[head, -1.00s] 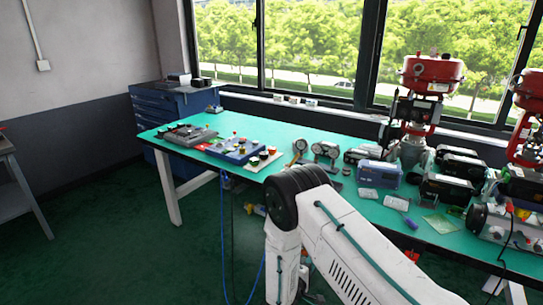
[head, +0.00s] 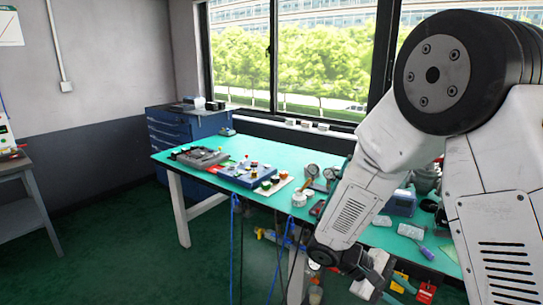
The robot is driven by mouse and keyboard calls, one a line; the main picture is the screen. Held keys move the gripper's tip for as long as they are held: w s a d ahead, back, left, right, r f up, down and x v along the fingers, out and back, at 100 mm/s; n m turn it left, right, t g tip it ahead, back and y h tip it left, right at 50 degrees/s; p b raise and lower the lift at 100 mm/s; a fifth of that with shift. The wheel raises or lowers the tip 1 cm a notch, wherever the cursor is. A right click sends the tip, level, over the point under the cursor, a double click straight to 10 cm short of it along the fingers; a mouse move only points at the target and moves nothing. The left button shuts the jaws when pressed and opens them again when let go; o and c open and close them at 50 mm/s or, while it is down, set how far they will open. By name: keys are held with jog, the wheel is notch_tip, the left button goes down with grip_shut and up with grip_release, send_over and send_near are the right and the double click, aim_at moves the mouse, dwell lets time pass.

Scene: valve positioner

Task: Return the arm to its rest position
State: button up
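My arm fills the right side of the head view, with its large black elbow joint (head: 435,75) high up. The white forearm (head: 355,205) slants down and left from it to the wrist. My gripper (head: 378,285) is low at the bottom edge of the view, in front of the near side of the green workbench (head: 290,180). Its fingers are small and partly cut off by the frame, so I cannot tell whether they are open or shut. I see nothing clearly held in it.
On the bench stand a grey control box (head: 198,157), a blue control box (head: 248,174), gauges (head: 312,171) and a blue device (head: 400,203). A blue drawer cabinet (head: 180,138) is at the back. My arm hides the bench's right part. The floor at left is clear.

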jog(key=s+a+r+m+t+y, duration=0.3)
jog(key=s+r+m+t+y, duration=0.2)
jog(key=s+r+y, duration=0.6)
jog(key=s+r, duration=0.7)
jog(key=r, duration=0.1)
jog(key=shift+s+m, duration=0.15)
jog(key=shift+m, duration=0.15)
